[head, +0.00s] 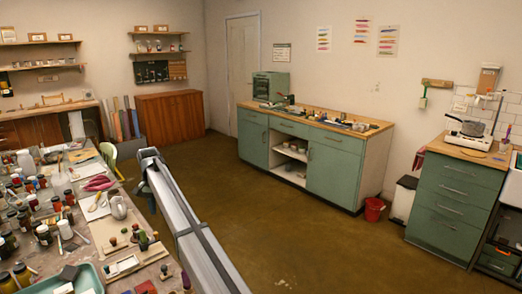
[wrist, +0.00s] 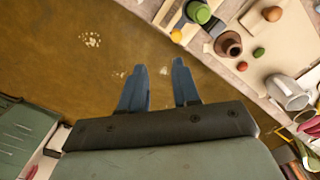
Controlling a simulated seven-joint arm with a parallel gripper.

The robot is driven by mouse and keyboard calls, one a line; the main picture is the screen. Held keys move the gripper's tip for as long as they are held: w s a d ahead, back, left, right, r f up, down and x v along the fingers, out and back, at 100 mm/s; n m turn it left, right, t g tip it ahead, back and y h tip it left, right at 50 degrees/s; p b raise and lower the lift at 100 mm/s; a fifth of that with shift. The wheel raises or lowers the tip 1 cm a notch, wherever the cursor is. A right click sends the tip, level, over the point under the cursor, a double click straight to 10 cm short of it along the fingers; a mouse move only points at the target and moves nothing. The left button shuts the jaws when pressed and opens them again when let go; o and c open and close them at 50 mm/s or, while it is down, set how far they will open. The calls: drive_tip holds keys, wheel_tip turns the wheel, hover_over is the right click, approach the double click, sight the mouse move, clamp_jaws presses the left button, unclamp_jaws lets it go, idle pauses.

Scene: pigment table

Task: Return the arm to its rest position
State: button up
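My gripper (wrist: 160,72) shows in the wrist view with its two blue fingers apart and nothing between them. It hangs over bare brown floor, beside the edge of the pigment table (wrist: 228,64). In the head view a long grey link of my arm reaches up from the bottom, along the table's right side. I cannot make out the fingers in the head view.
The cluttered table (head: 163,277) at left holds several jars, brushes and a metal jug (head: 118,207). In the wrist view a green-topped jar (wrist: 199,12) and a brown pot (wrist: 229,44) stand near the edge. Open floor (head: 300,235) lies right, before green cabinets (head: 335,175).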

drive_tip(key=s+d+f+g, duration=0.1)
drive_tip(key=s+d+f, duration=0.3)
drive_tip(key=d+f, duration=1.15)
drive_tip(key=s+d+f+g, duration=0.1)
drive_tip(key=s+d+f, duration=0.3)
drive_tip(key=d+f, duration=1.15)
drive_tip(key=s+d+f+g, duration=0.1)
drive_tip(key=s+d+f, duration=1)
drive_tip(key=s, duration=0.2)
drive_tip(key=s+d+f+g, duration=0.2)
drive_tip(key=s+d+f, duration=0.9)
drive_tip(key=s, duration=0.3)
drive_tip(key=s+d, duration=0.3)
drive_tip(key=s, duration=0.8)
drive_tip(key=s+d+f+g, duration=0.1)
drive_tip(key=s+d, duration=0.3)
drive_tip(key=s, duration=0.6)
drive_tip(key=shift+s+d+f+g, duration=0.15)
drive_tip(key=shift+s+d+g, duration=0.05)
drive_tip(key=shift+s+g, duration=0.15)
